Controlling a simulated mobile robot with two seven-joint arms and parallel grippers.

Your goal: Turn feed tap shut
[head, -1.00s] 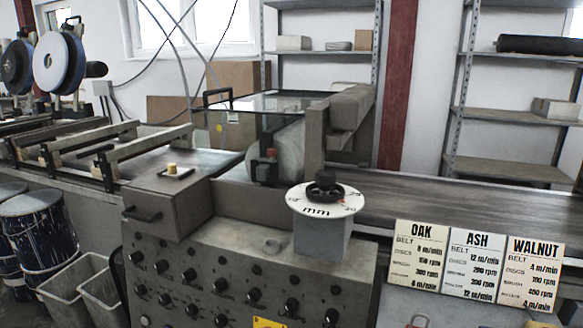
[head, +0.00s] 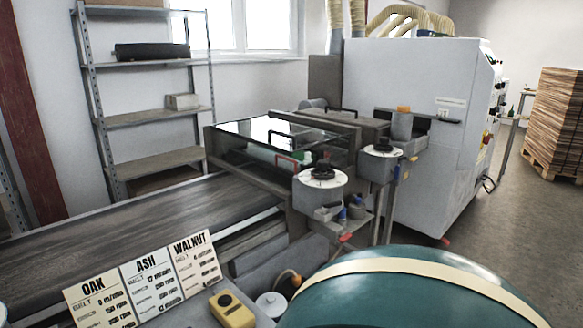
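Neither of my grippers shows in the head view. I cannot tell for certain which part is the feed tap. Small coloured fittings sit below the dial unit (head: 320,190): a red handle-like piece (head: 345,237) and a blue piece (head: 343,214). Another small blue piece (head: 358,200) is just to the right. They are too small to tell whether any tap is open or shut.
A large teal rounded body (head: 400,295) with a cream band fills the lower right. A yellow box (head: 232,309) and a round-lidded pot (head: 270,303) stand before the machine. The belt (head: 130,225) runs left behind the OAK, ASH and WALNUT cards (head: 145,278).

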